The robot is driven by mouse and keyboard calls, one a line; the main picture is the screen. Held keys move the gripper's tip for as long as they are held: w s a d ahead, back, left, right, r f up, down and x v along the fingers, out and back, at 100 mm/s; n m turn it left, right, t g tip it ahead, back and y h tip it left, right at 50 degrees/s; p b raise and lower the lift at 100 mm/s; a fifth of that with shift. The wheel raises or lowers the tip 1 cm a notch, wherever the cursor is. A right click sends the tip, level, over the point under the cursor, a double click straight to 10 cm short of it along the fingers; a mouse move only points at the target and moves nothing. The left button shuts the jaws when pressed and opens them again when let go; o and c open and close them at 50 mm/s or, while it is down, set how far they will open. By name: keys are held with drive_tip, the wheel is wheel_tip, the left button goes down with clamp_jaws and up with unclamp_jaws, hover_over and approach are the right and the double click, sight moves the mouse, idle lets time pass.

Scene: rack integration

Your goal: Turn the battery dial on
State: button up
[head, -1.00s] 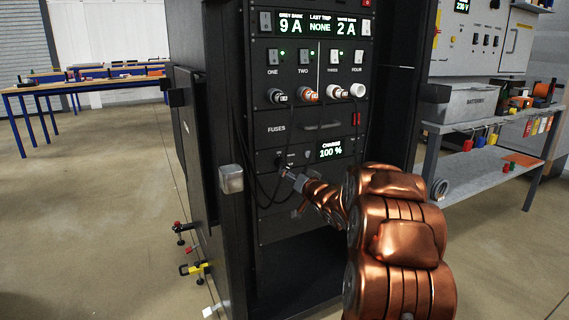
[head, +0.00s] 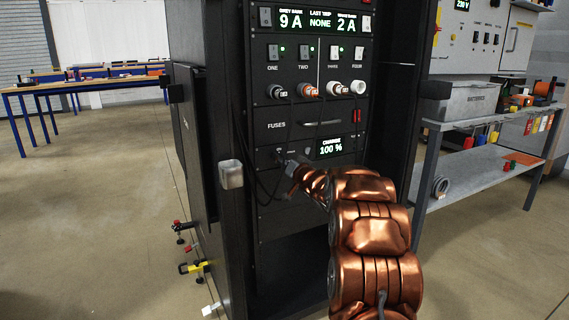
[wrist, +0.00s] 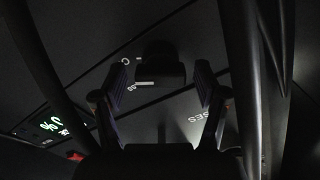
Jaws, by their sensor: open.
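The battery panel (head: 262,157) is the black rack row with the "CHARGE 100 %" display (head: 330,147). A dark knob, apparently the dial (wrist: 160,64), shows in the wrist view with a pale line on its near edge. My gripper (wrist: 161,84) is open, with one finger on each side of the knob. I cannot tell whether the fingers touch it. In the head view my gripper (head: 287,164) is at the panel's left part and hides most of the dial area.
Black cables (head: 245,140) hang down the rack's left side, close to my gripper. They also cross the wrist view (wrist: 245,80). Above are the fuses drawer (head: 320,124) and several plugs (head: 333,89). A shelf bench (head: 470,168) stands at the right.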

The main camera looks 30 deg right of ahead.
drive_tip(key=shift+w, duration=0.25)
drive_tip(key=c, duration=1.2)
